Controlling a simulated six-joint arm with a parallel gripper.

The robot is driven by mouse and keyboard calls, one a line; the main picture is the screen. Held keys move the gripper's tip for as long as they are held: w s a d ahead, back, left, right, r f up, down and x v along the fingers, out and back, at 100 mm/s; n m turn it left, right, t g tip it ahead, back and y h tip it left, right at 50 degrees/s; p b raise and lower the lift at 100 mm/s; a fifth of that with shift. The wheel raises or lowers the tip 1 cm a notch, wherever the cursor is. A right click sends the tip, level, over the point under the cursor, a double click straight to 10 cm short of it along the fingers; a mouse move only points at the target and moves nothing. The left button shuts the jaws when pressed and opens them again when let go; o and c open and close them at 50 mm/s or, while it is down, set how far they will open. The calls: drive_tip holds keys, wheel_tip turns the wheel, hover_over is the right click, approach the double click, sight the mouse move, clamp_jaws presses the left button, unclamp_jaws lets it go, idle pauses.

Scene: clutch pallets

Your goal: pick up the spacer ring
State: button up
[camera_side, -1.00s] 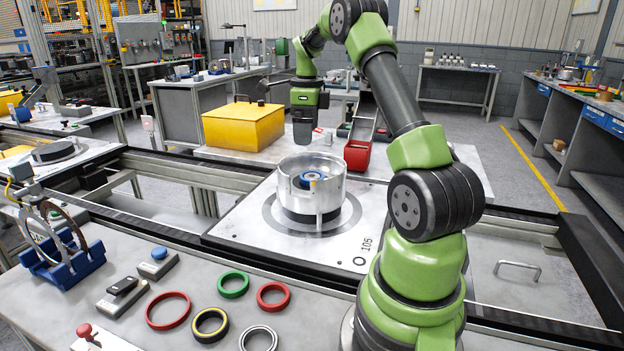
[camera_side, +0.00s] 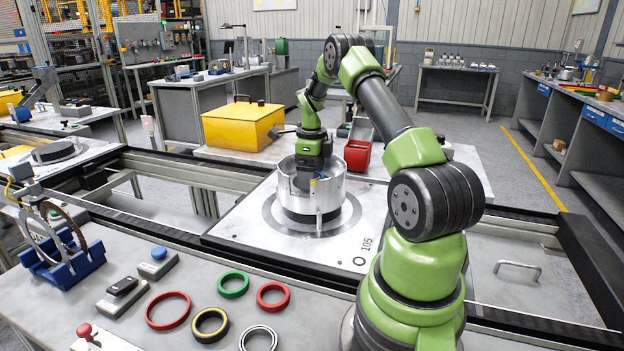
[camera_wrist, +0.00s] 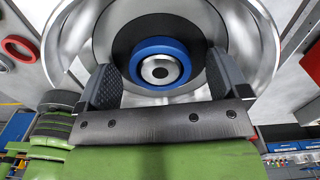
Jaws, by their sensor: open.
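A blue ring (camera_wrist: 160,50) sits around a silver hub (camera_wrist: 160,69) inside the open round metal housing (camera_side: 327,197). It is the ring I take as the spacer ring, since my gripper is at it; no label confirms this. My gripper (camera_wrist: 158,68) is open, with one dark finger on each side of the blue ring. Gaps show between the fingers and the ring, and nothing is held. In the side view my gripper reaches down into the housing, which hides the fingertips and the blue ring.
The housing stands on a pallet (camera_side: 375,215) marked 105, and its wall surrounds my gripper. On the front bench lie a green ring (camera_side: 222,291), red rings, a yellow-black ring and a silver ring. A yellow box (camera_side: 240,130) and red bin (camera_side: 357,155) stand behind.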

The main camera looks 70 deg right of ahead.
drive_tip(key=c, duration=1)
drive_tip(key=shift+r, duration=0.1)
